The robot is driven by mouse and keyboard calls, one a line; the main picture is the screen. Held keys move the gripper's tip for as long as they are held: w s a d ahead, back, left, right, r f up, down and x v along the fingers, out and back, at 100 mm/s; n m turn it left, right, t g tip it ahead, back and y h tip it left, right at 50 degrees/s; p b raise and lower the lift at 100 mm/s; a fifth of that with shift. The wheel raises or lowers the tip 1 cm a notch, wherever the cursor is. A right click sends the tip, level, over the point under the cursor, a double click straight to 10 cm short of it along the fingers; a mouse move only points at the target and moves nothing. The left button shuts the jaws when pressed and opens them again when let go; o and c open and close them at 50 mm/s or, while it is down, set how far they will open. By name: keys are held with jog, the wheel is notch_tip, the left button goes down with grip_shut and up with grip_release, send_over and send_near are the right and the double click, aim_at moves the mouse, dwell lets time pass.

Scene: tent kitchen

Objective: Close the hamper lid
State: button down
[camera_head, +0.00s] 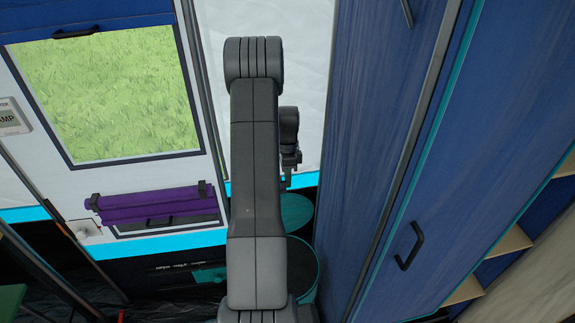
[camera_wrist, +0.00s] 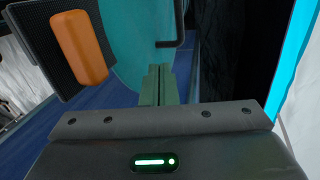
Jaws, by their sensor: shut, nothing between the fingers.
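The hamper (camera_head: 303,268) stands on the floor behind my arm in the head view, dark with a teal rim and partly hidden. Its round teal lid (camera_head: 298,212) is raised at the back, above the opening. My gripper (camera_head: 288,184) hangs just above the lid, near its upper edge. In the wrist view my gripper's green fingers (camera_wrist: 157,84) are shut and empty, in front of a broad teal surface (camera_wrist: 128,50) that looks like the lid. I cannot tell whether they touch it.
A tall blue cabinet (camera_head: 405,160) with a black handle (camera_head: 410,246) stands close on the right. A purple roll (camera_head: 155,205) is on the tent wall at left, below a window (camera_head: 110,95). An orange object (camera_wrist: 80,47) on black backing is near the fingers in the wrist view.

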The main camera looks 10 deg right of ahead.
jog(key=shift+s+a+f, duration=0.1)
jog(key=shift+s+f, duration=0.05)
jog(key=shift+s, duration=0.4)
jog(key=shift+s+a+f, duration=0.1)
jog(key=shift+s+f, duration=0.05)
jog(key=shift+s, duration=0.4)
jog(key=shift+s, duration=0.1)
jog(key=shift+s+f+t+b, duration=0.1)
jog(key=shift+s+t+b, duration=0.2)
jog(key=shift+s+b, duration=0.2)
jog(key=s+f+t+b, duration=0.3)
jog(key=s+b, duration=0.3)
jog(key=s, duration=0.1)
jog(key=s+f+t+b, duration=0.2)
jog(key=s+t+b, duration=0.1)
jog(key=s+b, duration=0.35)
jog(key=s+f+b, duration=0.3)
jog(key=f+b, duration=0.1)
jog(key=s+f+b, duration=0.4)
jog(key=f, duration=0.1)
jog(key=s+f+b, duration=0.3)
jog(key=f+b, duration=0.1)
jog(key=shift+s+f, duration=0.2)
jog(key=shift+s, duration=0.15)
jog(key=shift+s+f+b, duration=0.2)
jog(key=shift+f+b, duration=0.3)
jog(key=shift+s+f+b, duration=0.2)
jog(key=shift+f+b, duration=0.25)
jog(key=shift+f, duration=0.05)
